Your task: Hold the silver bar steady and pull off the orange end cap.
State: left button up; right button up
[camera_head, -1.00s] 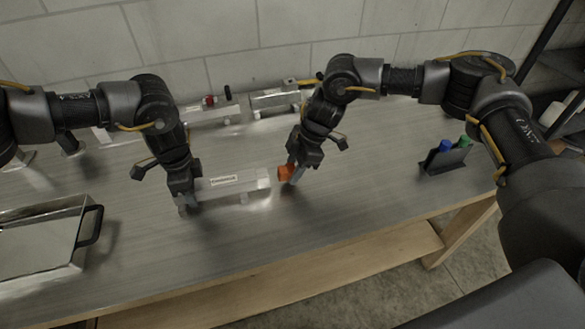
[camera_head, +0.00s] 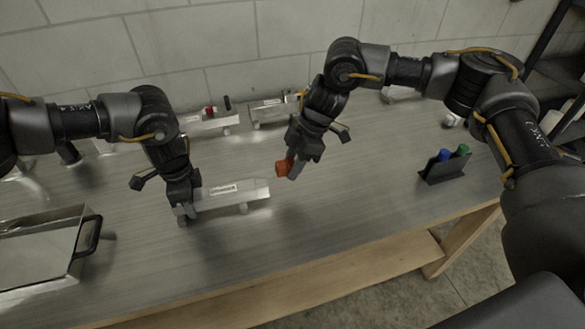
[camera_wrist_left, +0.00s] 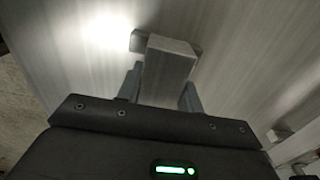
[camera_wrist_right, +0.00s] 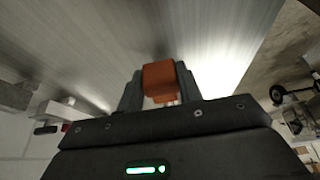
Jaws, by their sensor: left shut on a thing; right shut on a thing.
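The silver bar (camera_head: 240,194) is a labelled block on small feet in the middle of the table. My left gripper (camera_head: 186,208) is shut on its left end, and the bar also shows between the fingers in the left wrist view (camera_wrist_left: 170,62). The orange end cap (camera_head: 284,167) is off the bar, up and to the right of the bar's right end, with a gap between them. My right gripper (camera_head: 292,170) is shut on the cap, which also shows between the fingers in the right wrist view (camera_wrist_right: 159,80).
A metal tray with a black handle (camera_head: 90,237) is at the left. More silver blocks (camera_head: 210,121) stand along the back by the wall. A black holder (camera_head: 446,166) with a blue and a green item is at the right. The table between bar and holder is clear.

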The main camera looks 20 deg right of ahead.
aim_at(288, 162)
jog(key=shift+r, duration=1.75)
pick_arm(q)
jog(key=o, duration=1.2)
notch_tip(288, 162, up, 12)
